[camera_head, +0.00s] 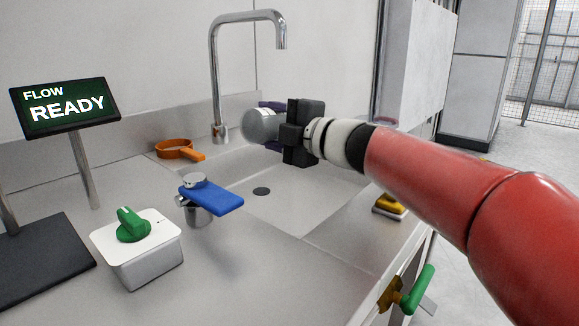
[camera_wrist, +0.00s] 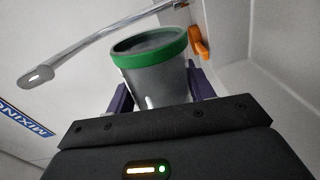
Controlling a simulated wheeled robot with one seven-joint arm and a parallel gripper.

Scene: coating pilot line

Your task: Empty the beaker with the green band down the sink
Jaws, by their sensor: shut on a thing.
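The beaker with the green band (camera_wrist: 155,60) is between the purple fingers of my gripper (camera_wrist: 160,88) in the wrist view. The green band runs around its rim, and its inside looks grey; I cannot tell how much liquid it holds. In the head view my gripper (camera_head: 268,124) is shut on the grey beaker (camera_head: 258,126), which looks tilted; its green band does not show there. The beaker is held above the sink (camera_head: 300,212), near the faucet (camera_head: 221,131). The round drain (camera_head: 261,191) lies in the basin floor below.
A white box with a green knob (camera_head: 133,225) and a READY display (camera_head: 66,104) stand left. A yellow block (camera_head: 389,205) sits right; a green-handled valve (camera_head: 418,290) is at front.

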